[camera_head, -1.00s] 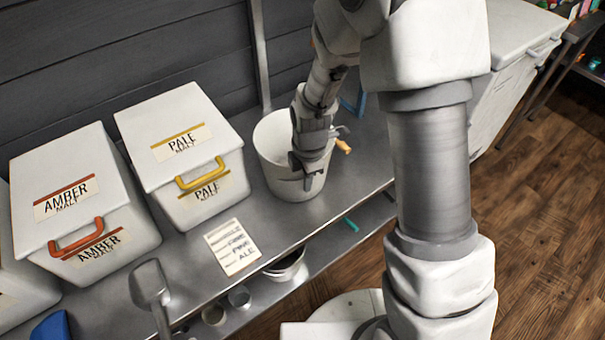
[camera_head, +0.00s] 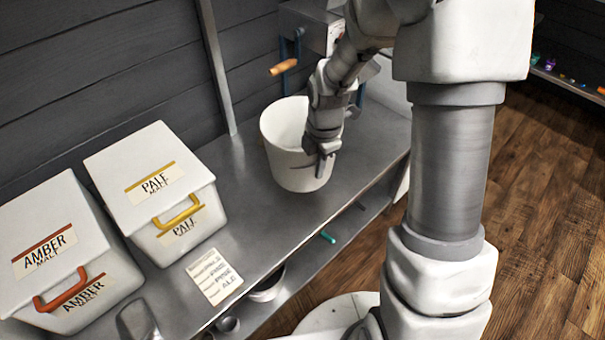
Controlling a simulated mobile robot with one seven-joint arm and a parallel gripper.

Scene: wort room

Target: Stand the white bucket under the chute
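The white bucket (camera_head: 284,158) is upright at the middle of the steel bench, right of the bins; whether its base touches the bench I cannot tell. My gripper (camera_head: 322,152) points down at the bucket's right near side, its fingers at the wall and rim, and appears shut on it. The finger contact is partly hidden. Behind my arm is a grey machine (camera_head: 306,28) with blue legs and an orange-handled crank (camera_head: 283,67). I cannot make out its chute, which my arm may hide.
The PALE malt bin (camera_head: 112,165) and AMBER malt bin (camera_head: 62,212) stand left on the bench (camera_head: 245,215). A recipe card (camera_head: 214,276) lies near the front edge. A metal post (camera_head: 216,70) rises behind. Bench space is clear around the bucket's front and right.

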